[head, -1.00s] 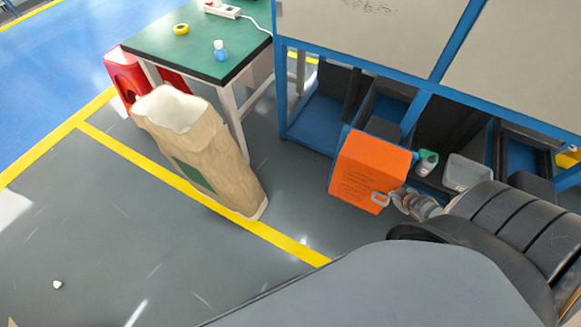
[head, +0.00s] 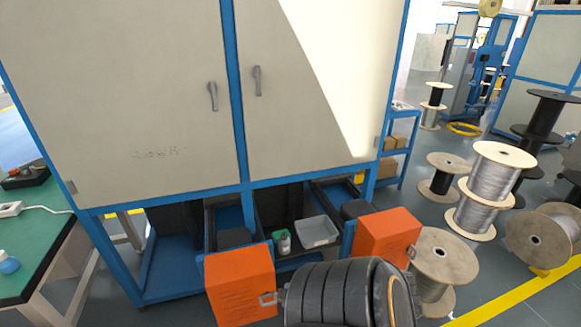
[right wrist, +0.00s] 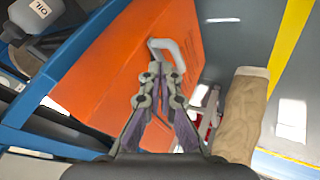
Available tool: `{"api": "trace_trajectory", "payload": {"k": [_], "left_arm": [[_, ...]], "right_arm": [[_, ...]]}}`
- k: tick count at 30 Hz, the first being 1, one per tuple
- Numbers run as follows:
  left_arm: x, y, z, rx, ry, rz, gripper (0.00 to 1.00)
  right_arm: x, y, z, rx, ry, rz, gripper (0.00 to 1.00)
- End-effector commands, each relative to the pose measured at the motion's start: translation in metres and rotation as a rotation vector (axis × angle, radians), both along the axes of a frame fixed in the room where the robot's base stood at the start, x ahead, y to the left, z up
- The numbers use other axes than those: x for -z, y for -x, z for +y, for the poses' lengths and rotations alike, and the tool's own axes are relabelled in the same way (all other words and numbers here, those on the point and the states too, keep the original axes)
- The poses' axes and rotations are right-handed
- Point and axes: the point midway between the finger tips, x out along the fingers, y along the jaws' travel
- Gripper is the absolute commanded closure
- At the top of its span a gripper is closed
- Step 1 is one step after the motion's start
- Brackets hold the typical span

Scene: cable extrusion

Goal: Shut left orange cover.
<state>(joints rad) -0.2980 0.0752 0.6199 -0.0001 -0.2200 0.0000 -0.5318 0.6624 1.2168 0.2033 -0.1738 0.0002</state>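The left orange cover (head: 238,284) swings out, open, from the lower front of the blue-framed cabinet. Its grey handle (head: 267,299) is at its right edge. In the right wrist view the cover's orange face (right wrist: 125,72) fills the left and middle, with the handle (right wrist: 168,45) just beyond my right gripper (right wrist: 161,72). The fingertips look closed together at the lower end of the handle; I cannot tell whether they touch it. In the head view my dark right arm hides most of this gripper. My left gripper is in neither view.
A second orange cover (head: 385,237) stands open to the right. Wire spools (head: 437,262) stand at right, a green table (head: 35,245) at left. The wrist view shows a tan sack (right wrist: 242,112).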

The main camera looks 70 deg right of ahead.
Motion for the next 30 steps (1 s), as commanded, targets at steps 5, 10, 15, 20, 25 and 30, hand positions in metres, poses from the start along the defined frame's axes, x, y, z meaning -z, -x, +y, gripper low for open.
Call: {"api": "trace_trajectory", "payload": {"k": [5,10,15,20,25,30], "left_arm": [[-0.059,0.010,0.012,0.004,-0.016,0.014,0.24],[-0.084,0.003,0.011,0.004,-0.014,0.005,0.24],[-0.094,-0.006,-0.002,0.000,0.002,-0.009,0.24],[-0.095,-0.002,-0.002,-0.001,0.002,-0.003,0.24],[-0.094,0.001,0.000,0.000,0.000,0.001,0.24],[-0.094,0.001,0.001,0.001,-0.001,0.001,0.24]], "right_arm": [[-0.051,0.027,0.006,-0.004,0.002,0.006,1.00],[-0.069,0.044,0.010,-0.003,0.001,0.004,1.00],[-0.076,0.052,0.013,-0.002,0.001,0.002,1.00],[-0.076,0.054,0.014,-0.001,-0.001,0.002,1.00],[-0.075,0.054,0.014,-0.001,-0.001,0.002,1.00],[-0.076,0.054,0.013,-0.001,-0.001,0.002,1.00]]}}
